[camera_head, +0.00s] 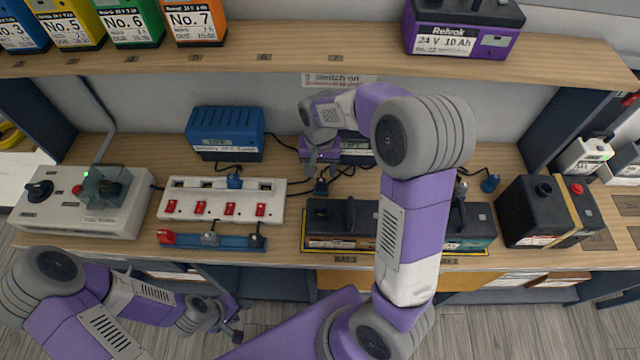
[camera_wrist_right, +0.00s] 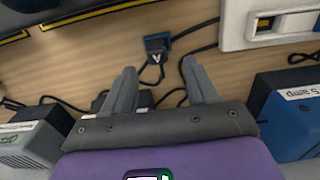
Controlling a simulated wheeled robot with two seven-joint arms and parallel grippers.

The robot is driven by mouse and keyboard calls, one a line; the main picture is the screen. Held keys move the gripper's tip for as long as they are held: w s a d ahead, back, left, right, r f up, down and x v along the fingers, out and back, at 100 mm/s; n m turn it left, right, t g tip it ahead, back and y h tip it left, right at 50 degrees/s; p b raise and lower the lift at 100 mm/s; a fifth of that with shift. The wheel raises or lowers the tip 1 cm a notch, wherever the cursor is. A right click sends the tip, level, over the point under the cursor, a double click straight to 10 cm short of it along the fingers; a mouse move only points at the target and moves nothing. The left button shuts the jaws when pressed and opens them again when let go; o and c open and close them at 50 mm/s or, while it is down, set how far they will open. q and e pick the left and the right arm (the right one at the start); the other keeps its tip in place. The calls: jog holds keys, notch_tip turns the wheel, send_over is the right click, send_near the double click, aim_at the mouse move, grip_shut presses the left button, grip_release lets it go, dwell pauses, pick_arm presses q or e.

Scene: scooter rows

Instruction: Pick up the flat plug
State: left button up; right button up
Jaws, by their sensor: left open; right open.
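A small dark blue plug (camera_head: 321,187) with a pale mark lies on the bench between the power strip and the battery in BAY 1. In the right wrist view the plug (camera_wrist_right: 157,45) lies just beyond and between my right gripper's fingertips (camera_wrist_right: 158,68), with its black cord running back between the fingers. I cannot tell for certain that it is the flat plug. My right gripper (camera_head: 318,168) is open and empty, pointing down over the bench. Another blue plug (camera_head: 490,183) lies at the right. My left gripper (camera_head: 236,322) is open and empty, below the bench's front edge.
Dark batteries (camera_head: 341,219) sit in front. A shelf (camera_head: 300,55) overhangs the back. Loose black cords cross the bench.

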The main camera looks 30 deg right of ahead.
aim_at(321, 180)
jog(key=f, duration=0.1)
jog(key=f+b, duration=0.1)
jog(key=f, duration=0.3)
jog(key=shift+s+d+b, duration=0.1)
jog(key=shift+s+b, duration=0.2)
jog(key=shift+b, duration=0.05)
jog(key=shift+f, duration=0.5)
jog(key=shift+r, duration=0.1)
jog(key=c, duration=1.1)
jog(key=shift+o, duration=0.2)
jog(key=shift+w, duration=0.1)
